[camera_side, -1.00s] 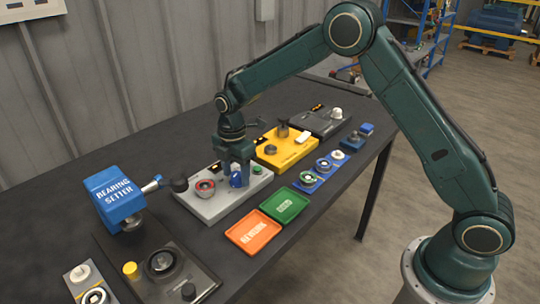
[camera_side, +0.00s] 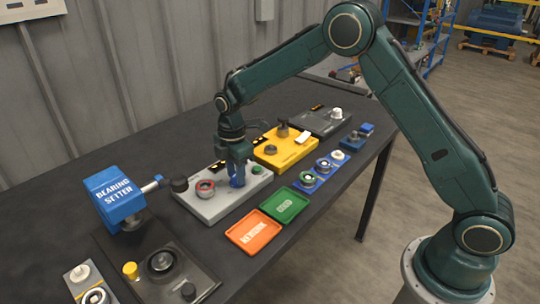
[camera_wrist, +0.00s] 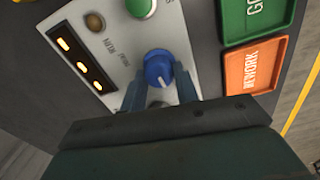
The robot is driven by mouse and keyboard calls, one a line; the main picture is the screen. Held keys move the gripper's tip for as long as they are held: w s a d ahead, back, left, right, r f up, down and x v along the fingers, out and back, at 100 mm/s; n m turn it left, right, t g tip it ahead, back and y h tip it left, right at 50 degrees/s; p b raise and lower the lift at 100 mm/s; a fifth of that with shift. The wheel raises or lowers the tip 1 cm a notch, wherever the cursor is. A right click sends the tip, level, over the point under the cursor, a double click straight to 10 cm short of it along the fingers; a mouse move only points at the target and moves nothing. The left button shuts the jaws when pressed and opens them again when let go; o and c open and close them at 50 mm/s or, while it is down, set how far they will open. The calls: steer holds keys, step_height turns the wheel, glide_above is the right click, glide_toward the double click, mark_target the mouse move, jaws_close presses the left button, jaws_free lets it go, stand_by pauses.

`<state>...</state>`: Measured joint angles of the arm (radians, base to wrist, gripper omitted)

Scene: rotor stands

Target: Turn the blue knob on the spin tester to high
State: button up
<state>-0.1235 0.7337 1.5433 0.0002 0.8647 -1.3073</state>
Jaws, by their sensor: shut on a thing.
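The spin tester is the light grey panel (camera_side: 212,208) on the table, with a red-ringed round fixture (camera_side: 205,187) and a green button (camera_side: 257,170). The blue knob (camera_side: 237,182) stands on it between them. In the wrist view the blue knob (camera_wrist: 156,65) shows a white pointer mark on top. My gripper (camera_side: 237,172) points down over the knob and is shut on it, one finger on each side; the fingers (camera_wrist: 160,88) also show in the wrist view. The small lettering near the knob is too unclear to read fully.
A green tray (camera_side: 298,199) and an orange rework tray (camera_side: 236,240) lie in front of the tester. A yellow station (camera_side: 297,151) stands behind right. The blue bearing setter (camera_side: 113,196) stands at left. In the wrist view, yellow lights (camera_wrist: 81,66) glow on a dark strip.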

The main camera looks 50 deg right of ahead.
steer(key=m, duration=0.7)
steer(key=shift+w, duration=0.1)
steer(key=m, duration=0.3)
steer(key=shift+m, duration=0.4)
steer(key=m, duration=0.3)
steer(key=shift+d+m, duration=0.1)
steer(key=shift+m, duration=0.2)
steer(key=m, duration=0.6)
steer(key=shift+d+r, duration=0.1)
steer(key=m, duration=0.5)
steer(key=shift+m, duration=0.3)
steer(key=o, duration=1)
